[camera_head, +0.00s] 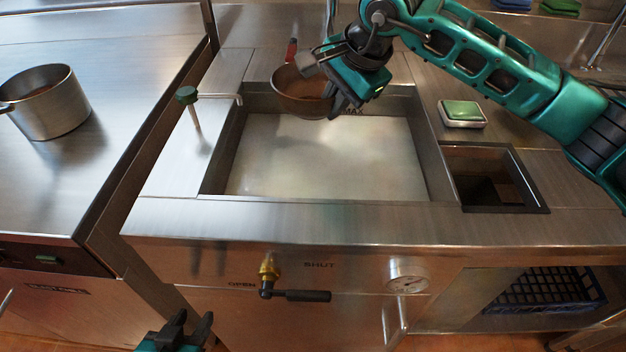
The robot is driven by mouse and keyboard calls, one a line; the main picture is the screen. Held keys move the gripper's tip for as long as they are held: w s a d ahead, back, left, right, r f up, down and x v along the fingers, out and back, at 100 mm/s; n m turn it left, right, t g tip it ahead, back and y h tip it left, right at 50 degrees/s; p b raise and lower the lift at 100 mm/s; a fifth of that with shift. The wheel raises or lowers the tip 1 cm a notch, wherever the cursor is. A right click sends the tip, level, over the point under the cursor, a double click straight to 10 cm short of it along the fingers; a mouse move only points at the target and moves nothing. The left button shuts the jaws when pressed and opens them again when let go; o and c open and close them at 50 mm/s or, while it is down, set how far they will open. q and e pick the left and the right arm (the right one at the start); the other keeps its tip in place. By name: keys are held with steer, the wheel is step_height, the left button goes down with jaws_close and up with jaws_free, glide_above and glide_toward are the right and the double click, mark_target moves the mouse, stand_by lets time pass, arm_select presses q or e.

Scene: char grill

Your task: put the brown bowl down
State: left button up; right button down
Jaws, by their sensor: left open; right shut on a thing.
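I cannot tell whether the bowl touches anything below. My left gripper (186,330) is at the bottom edge of the view, open and empty, low in front of the steel unit and far from the bowl.
The basin (432,165) has a pale, clear bottom. A steel pot (45,103) stands on the left counter. A green sponge on a dish (462,112) lies right of the basin, behind a square opening (490,180).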

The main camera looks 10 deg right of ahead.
glide_above(323, 192)
steer(key=s, duration=0.2)
steer(key=f, duration=1)
steer(key=d+f, duration=0.1)
steer(key=f, duration=0.4)
steer(key=shift+w+f+b, duration=0.2)
steer(key=shift+f+b, duration=0.05)
steer(key=shift+b, duration=0.05)
arm_select(q)
steer(key=shift+w+d+f, duration=0.1)
steer(key=shift+d+f, duration=0.05)
steer(key=shift+d, duration=0.1)
arm_select(e)
steer(key=shift+f, duration=2.15)
steer(key=shift+f+b, duration=0.25)
steer(key=shift+b, duration=0.15)
steer(key=c, duration=1.2)
jaws_free()
steer(key=shift+c, duration=0.2)
